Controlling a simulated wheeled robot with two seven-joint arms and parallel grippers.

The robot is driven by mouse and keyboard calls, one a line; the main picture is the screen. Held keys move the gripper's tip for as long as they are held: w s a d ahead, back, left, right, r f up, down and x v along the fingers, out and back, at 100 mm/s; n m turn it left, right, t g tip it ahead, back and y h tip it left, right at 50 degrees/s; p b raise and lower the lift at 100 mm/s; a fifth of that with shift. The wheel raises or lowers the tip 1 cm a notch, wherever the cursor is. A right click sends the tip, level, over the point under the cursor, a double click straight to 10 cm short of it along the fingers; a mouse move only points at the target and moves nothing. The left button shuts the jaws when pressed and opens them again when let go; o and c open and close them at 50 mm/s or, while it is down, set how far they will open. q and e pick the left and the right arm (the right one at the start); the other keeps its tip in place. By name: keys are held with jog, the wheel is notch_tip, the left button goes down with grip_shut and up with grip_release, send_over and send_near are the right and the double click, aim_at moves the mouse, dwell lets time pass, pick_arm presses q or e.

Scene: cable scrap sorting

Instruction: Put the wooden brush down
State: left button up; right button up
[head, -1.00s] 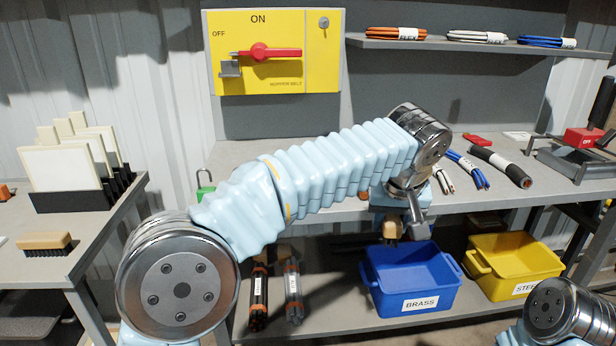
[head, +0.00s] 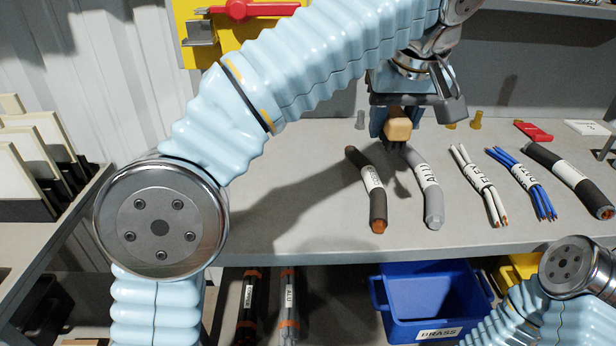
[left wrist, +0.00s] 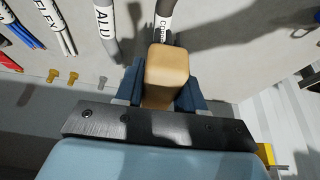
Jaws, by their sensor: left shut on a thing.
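The wooden brush (head: 397,126) shows as a pale wooden block end-on, with dark bristles just visible below it. My left gripper (head: 396,112) is shut on it, over the back part of the grey workbench (head: 290,215). The brush is behind the dark cable piece (head: 367,190) and the grey ALU cable piece (head: 425,188). Whether the bristles touch the bench I cannot tell. My right gripper is out of view; only part of that arm shows at lower right.
White cables (head: 479,185), blue cables (head: 522,183) and a thick black cable (head: 568,180) lie to the right. A red object (head: 533,131) lies behind them. The bench is clear left of the brush. A blue BRASS bin (head: 430,300) stands below.

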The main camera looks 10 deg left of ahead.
pick_arm(q)
jog(key=s+a+f+b, duration=0.15)
jog(key=a+f, duration=0.25)
jog(key=a, duration=0.5)
jog(key=b, duration=0.2)
send_over(302, 194)
jog(key=s+d, duration=0.1)
jog(key=f, duration=0.4)
jog(key=shift+s+d+f, duration=0.2)
jog(key=shift+f, duration=0.05)
jog(key=shift+a+f, duration=0.35)
jog(key=shift+f, duration=0.8)
jog(key=shift+a+f, duration=0.15)
jog(key=shift+f, duration=0.8)
jog(key=o, duration=1)
jog(key=shift+r, duration=0.1)
jog(key=p+v, duration=0.2)
jog(key=v, duration=1)
jog(key=shift+s, duration=0.15)
